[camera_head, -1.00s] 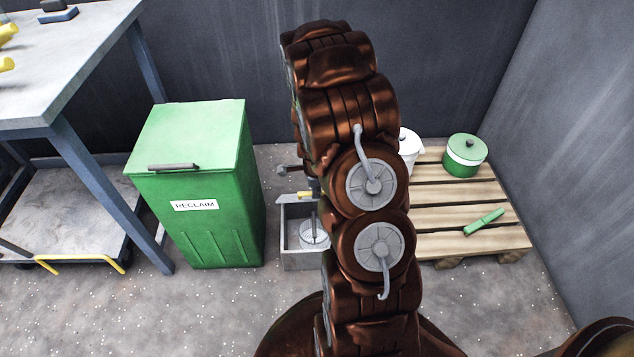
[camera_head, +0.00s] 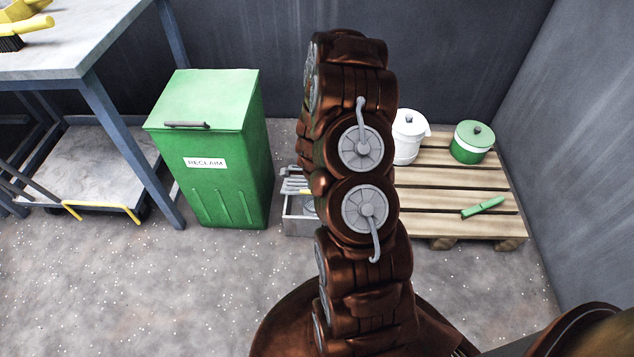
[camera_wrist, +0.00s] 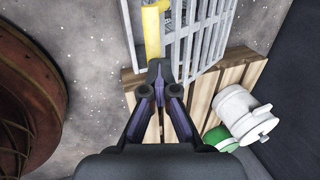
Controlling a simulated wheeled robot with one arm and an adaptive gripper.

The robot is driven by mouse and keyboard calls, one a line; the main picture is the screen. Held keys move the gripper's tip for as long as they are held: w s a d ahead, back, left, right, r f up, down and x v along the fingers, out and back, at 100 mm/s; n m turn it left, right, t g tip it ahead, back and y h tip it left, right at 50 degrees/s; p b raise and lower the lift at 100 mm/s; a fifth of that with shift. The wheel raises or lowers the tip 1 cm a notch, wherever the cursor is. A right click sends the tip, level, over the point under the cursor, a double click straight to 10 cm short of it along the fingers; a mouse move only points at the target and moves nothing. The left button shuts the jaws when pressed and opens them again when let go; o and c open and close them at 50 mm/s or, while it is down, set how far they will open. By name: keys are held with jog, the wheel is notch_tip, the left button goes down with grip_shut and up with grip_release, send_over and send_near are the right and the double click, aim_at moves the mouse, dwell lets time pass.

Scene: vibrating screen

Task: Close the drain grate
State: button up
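The drain grate (camera_wrist: 205,35) is a grey barred panel in the wrist view, with a yellow handle (camera_wrist: 152,32) along its left edge. In the head view the grate (camera_head: 293,181) shows partly, tilted above a grey drain box (camera_head: 298,227) left of my arm. My gripper (camera_wrist: 158,72) appears shut on the lower end of the yellow handle, its fingertips covering that end. My arm hides the gripper and much of the grate and box in the head view.
A green RECLAIM bin (camera_head: 222,130) stands close left of the drain box. A wooden pallet (camera_head: 450,217) is on the right, with a white pot (camera_head: 407,143), a green pot (camera_head: 470,146) and a green tool (camera_head: 483,207). Floor in front is clear.

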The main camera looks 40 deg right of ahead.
jog(key=o, duration=0.7)
jog(key=shift+w+d, duration=0.1)
jog(key=shift+o, duration=0.2)
jog(key=shift+r, duration=0.15)
jog(key=v, duration=1.2)
